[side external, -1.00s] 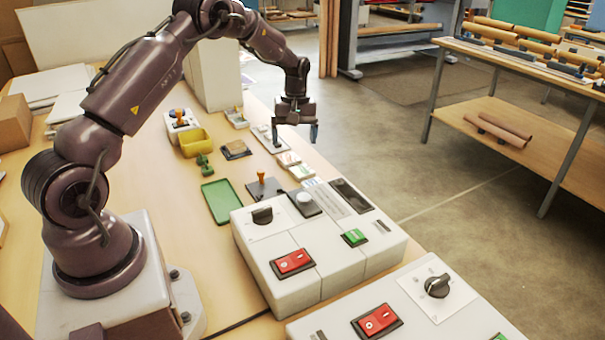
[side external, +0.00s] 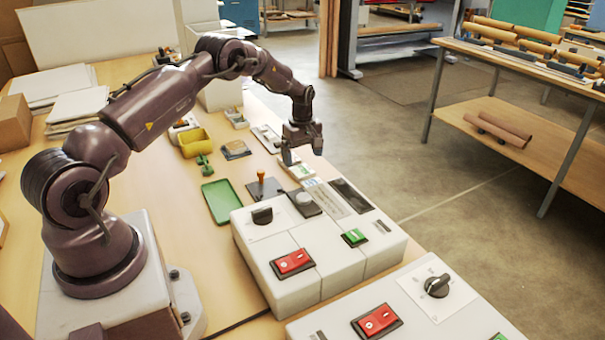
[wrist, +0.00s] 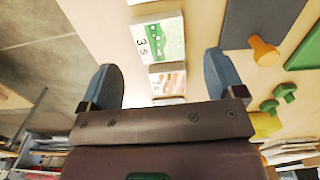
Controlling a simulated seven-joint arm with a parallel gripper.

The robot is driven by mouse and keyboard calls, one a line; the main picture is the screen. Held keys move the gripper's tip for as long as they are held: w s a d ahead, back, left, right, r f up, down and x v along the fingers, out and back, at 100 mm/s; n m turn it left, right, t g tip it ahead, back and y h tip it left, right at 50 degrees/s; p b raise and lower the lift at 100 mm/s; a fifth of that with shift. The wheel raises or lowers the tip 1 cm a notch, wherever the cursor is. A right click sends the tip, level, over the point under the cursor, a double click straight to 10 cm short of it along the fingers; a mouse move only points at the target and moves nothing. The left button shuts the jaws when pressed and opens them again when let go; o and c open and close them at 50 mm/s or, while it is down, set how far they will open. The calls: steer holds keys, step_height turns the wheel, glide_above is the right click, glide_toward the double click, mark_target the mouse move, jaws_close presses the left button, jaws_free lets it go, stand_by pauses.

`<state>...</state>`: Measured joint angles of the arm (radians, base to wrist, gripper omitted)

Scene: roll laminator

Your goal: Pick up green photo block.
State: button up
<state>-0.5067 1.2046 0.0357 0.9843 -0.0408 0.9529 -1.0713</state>
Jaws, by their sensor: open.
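The green photo block (wrist: 158,38) is a pale block with a green picture and dark digits on its top. It lies on the table just beyond and between my fingertips in the wrist view. In the side view the block (side external: 301,172) lies just below my gripper (side external: 303,153), behind the laminator. My gripper is open and empty, with its blue-grey fingers apart in the wrist view (wrist: 163,70). It appears to hang above the table, clear of the block.
A second photo block with a brownish picture (wrist: 167,77) lies beside the green one. A dark plate with an orange-handled stamp (side external: 261,183), a green tray (side external: 221,202) and a yellow bin (side external: 196,142) are left. The white laminator (side external: 318,245) stands in front. The table edge is close on the right.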

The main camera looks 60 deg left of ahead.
mark_target(303, 170)
step_height(303, 170, down, 5)
steer(key=shift+r, duration=0.1)
steer(key=c, duration=1)
steer(key=shift+r, duration=0.15)
